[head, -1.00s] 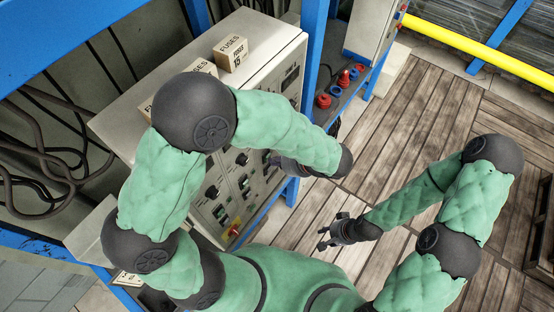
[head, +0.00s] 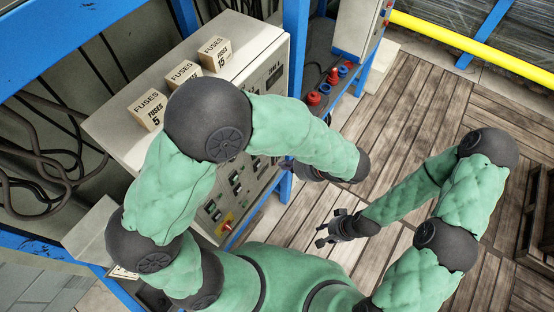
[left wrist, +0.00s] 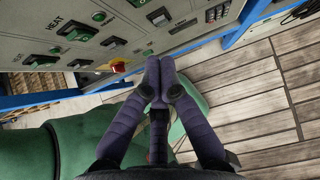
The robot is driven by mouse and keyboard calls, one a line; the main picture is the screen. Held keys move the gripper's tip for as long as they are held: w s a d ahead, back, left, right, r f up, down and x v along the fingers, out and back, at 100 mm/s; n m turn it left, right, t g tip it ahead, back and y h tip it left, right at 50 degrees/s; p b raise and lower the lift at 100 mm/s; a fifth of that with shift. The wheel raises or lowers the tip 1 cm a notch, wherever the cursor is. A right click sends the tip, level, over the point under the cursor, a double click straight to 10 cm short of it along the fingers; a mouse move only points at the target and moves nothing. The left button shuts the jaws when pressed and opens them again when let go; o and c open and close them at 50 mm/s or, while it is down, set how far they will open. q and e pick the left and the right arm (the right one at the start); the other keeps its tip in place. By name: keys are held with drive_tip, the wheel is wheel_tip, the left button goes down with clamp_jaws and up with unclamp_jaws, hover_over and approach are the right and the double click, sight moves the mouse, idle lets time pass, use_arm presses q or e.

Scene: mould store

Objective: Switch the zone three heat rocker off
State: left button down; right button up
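The control panel (head: 262,85) is a cream cabinet with a sloping face of rockers and knobs. In the left wrist view, green-lit rockers show, one beside a HEAT label (left wrist: 78,33) and another by a second HEAT label (left wrist: 42,61). I cannot read which zone each belongs to or its on/off position. My left gripper (left wrist: 162,72) has its two fingers together with nothing between them, in front of the panel's lower edge. In the head view my left arm hides part of the panel and most of that gripper. My right gripper (head: 322,235) is open and empty above the floor.
Fuse boxes (head: 183,75) stand on the cabinet top. A red knob on a yellow plate (left wrist: 118,67) sits low on the panel. Blue frame posts (head: 294,45) flank the cabinet. Red and blue fittings (head: 330,80) lie on a shelf beyond.

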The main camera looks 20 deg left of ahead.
use_arm(q)
drive_tip(key=shift+d+f+p+v, duration=0.1)
drive_tip(key=shift+p+v, duration=0.1)
drive_tip(key=shift+v, duration=1.2)
drive_tip(key=shift+d+f+p+v, duration=0.1)
drive_tip(key=shift+p+v, duration=0.05)
drive_tip(key=shift+v, duration=1.2)
drive_tip(key=shift+s, duration=0.1)
